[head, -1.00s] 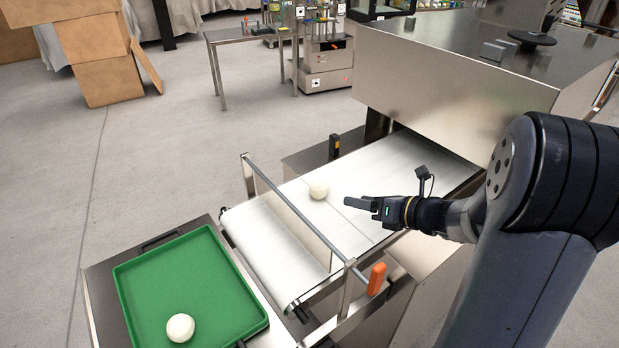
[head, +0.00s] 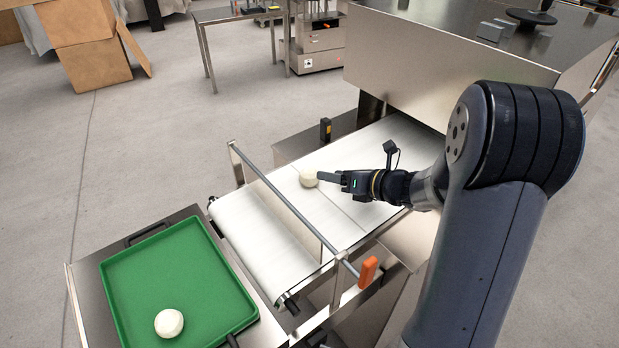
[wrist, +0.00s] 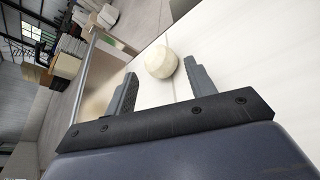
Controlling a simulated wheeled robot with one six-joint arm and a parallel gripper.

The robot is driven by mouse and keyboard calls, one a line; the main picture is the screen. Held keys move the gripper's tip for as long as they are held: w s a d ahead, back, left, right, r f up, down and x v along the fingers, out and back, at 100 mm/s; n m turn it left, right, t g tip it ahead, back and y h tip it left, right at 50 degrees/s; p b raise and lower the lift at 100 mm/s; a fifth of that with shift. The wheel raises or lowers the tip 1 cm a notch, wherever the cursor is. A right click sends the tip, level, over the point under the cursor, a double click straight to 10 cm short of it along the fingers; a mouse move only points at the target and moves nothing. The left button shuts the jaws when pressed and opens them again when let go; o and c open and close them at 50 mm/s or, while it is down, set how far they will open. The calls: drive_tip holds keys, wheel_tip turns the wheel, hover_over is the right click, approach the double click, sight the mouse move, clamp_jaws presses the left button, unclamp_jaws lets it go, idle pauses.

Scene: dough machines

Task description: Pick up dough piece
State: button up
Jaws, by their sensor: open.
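A pale round dough piece (head: 308,178) lies on the white conveyor belt (head: 262,222). My gripper (head: 325,177) is low over the belt, just right of this dough piece in the head view. In the wrist view the dough piece (wrist: 160,62) sits just beyond the fingertips, ahead of the gap between the two open fingers (wrist: 163,74). Nothing is between the fingers. A second dough piece (head: 169,322) lies in the green tray (head: 150,262) at the lower left.
A metal rail (head: 290,210) with an orange handle (head: 368,272) crosses above the belt near the tray end. A large metal machine housing (head: 440,62) stands over the belt's far end. Cardboard boxes (head: 95,50) and a steel table (head: 235,16) stand farther back.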

sight(309, 176)
drive_tip(key=x, duration=0.5)
drive_tip(key=shift+s+a+f, duration=0.2)
drive_tip(key=shift+a+f, duration=0.05)
drive_tip(key=c, duration=0.8)
